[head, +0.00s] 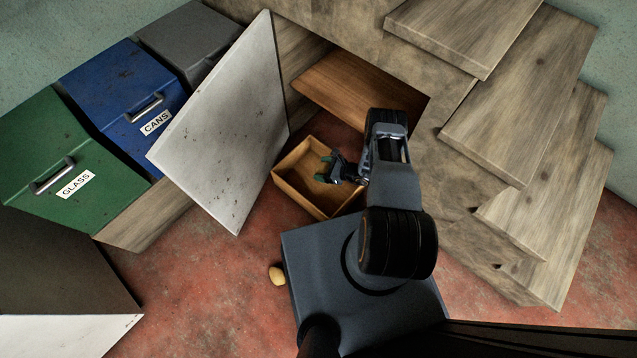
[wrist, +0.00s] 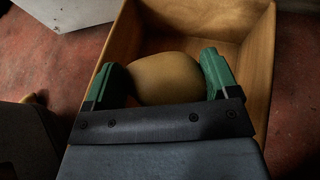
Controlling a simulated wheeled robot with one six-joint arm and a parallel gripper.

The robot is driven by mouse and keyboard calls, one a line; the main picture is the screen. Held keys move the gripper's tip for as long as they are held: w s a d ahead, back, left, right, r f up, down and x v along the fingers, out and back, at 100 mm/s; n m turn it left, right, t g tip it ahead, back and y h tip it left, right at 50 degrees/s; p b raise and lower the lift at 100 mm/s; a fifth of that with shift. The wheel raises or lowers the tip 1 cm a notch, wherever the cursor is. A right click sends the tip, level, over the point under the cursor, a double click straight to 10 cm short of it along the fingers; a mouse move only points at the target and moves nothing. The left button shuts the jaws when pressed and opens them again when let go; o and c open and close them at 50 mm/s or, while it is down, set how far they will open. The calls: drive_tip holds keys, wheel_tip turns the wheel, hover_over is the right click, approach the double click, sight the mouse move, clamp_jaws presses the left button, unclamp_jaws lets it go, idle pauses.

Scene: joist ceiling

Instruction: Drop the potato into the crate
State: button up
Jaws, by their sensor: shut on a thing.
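My gripper (head: 324,168) is over the wooden crate (head: 298,196), which stands open on the red floor in front of the cupboard opening. In the wrist view, the green fingers of my gripper (wrist: 168,80) are shut on the tan, rounded potato (wrist: 166,76), one on each side. The crate's wooden wall (wrist: 257,65) shows around and beyond them. The potato's lower part is hidden behind the dark gripper bar. I cannot tell how high it is above the crate floor. In the head view it is hard to make out against the crate.
Another potato-like thing (head: 277,275) lies on the floor beside my base. A pale open door panel (head: 222,122) stands left of the crate. Wooden steps (head: 520,125) rise at right. Green (head: 55,160) and blue (head: 125,100) bins stand at left.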

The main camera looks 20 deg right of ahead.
drive_tip(key=shift+f+b, duration=1.1)
drive_tip(key=shift+f, duration=0.75)
drive_tip(key=o, duration=0.9)
drive_tip(key=shift+c, duration=0.2)
drive_tip(key=shift+r, duration=0.1)
drive_tip(key=p+v, duration=0.2)
drive_tip(key=v, duration=0.5)
drive_tip(key=shift+d, duration=0.2)
drive_tip(key=shift+s+r, duration=0.1)
drive_tip(key=shift+s, duration=0.05)
